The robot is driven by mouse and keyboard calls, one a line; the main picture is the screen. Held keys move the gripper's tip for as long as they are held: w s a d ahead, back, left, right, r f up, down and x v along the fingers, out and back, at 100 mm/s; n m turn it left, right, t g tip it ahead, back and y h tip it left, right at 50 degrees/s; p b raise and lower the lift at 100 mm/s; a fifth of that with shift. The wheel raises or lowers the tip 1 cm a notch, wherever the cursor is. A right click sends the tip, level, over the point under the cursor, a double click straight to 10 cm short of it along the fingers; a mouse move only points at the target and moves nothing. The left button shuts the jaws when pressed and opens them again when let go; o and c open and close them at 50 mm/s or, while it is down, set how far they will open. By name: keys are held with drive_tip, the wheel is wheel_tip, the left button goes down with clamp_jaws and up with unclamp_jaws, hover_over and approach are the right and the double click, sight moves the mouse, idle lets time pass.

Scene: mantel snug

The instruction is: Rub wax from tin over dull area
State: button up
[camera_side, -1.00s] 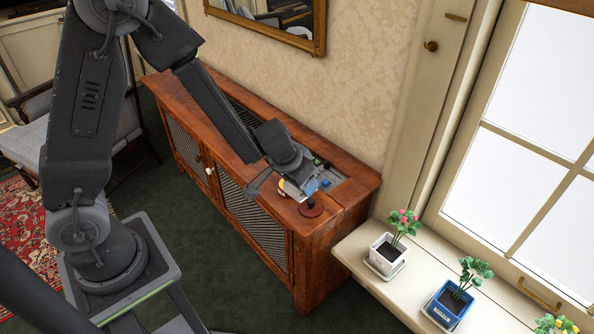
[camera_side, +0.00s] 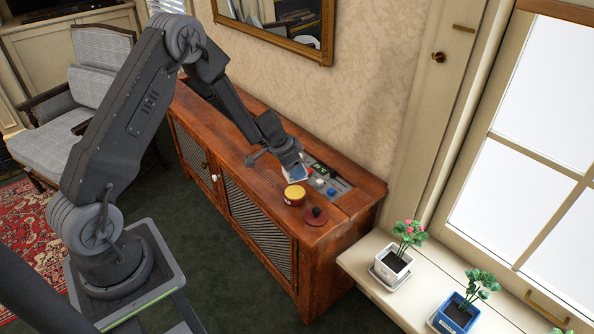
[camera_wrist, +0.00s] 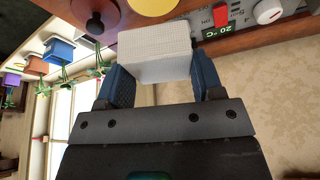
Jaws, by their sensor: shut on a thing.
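My gripper (camera_wrist: 158,82) is shut on a white block-like pad (camera_wrist: 155,50) with a woven-looking face. In the side view my gripper (camera_side: 288,164) is over the cabinet top, just behind the tin. The wax tin (camera_side: 294,194) is round, with yellow wax showing at its open top, and stands near the front edge of the cabinet top. The wax also shows at the top of the wrist view (camera_wrist: 152,4). The pad is apart from the tin.
A dark round piece with a knob (camera_side: 316,214) lies right of the tin. A grey control panel (camera_side: 338,188) with knobs and a green display is set in the cabinet top behind. Potted plants (camera_side: 396,262) stand on the windowsill. The cabinet top's left part is clear.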

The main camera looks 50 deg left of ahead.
sight(298, 191)
drive_tip(key=shift+f, duration=2.85)
drive_tip(key=shift+f, duration=0.6)
drive_tip(key=shift+r, duration=3.55)
